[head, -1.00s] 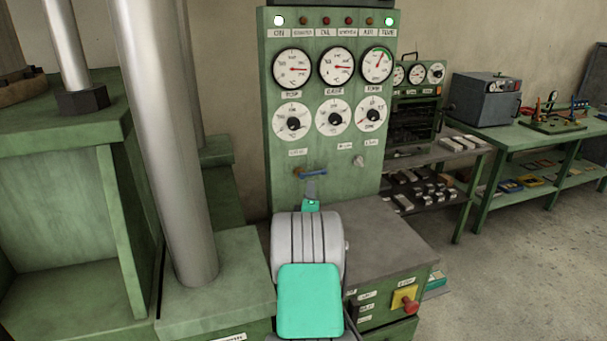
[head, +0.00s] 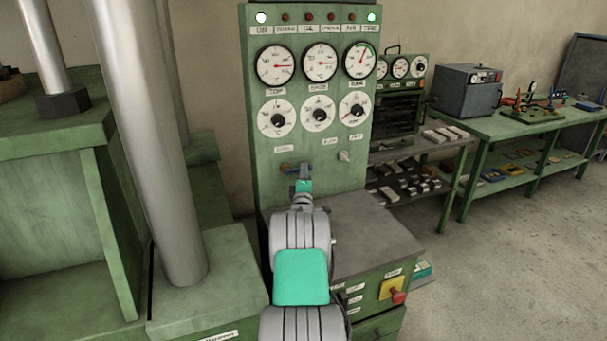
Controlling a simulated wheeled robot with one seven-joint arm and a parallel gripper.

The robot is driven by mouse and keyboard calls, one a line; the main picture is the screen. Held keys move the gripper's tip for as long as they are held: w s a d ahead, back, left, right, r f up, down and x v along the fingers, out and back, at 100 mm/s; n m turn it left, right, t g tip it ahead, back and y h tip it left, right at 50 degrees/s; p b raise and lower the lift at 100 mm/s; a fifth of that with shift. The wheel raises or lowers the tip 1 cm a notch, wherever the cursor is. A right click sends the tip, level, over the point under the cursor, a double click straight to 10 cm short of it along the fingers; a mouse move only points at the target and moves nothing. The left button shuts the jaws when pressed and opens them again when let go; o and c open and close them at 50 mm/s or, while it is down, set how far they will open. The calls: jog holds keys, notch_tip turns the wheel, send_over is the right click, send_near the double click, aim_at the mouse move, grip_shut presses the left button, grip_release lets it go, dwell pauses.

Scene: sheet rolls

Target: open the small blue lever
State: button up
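The small blue lever (head: 288,169) is on the lower front of the green gauge panel, below the left dial. It lies roughly horizontal, with a brass-coloured piece at its left end. My gripper (head: 304,171) is right in front of the lever and covers its right part. My arm comes up from the bottom of the view, and its wrist hides most of the gripper. I cannot tell whether the fingers touch the lever or whether they are open or shut.
The green panel (head: 340,180) carries gauges, dials and a small pale knob (head: 344,156) right of the lever. A grey-topped cabinet (head: 365,232) with a red button (head: 398,296) stands below. A thick metal column (head: 160,150) rises at left. Open floor lies at right.

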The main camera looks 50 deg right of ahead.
grip_shut()
dwell(1.1)
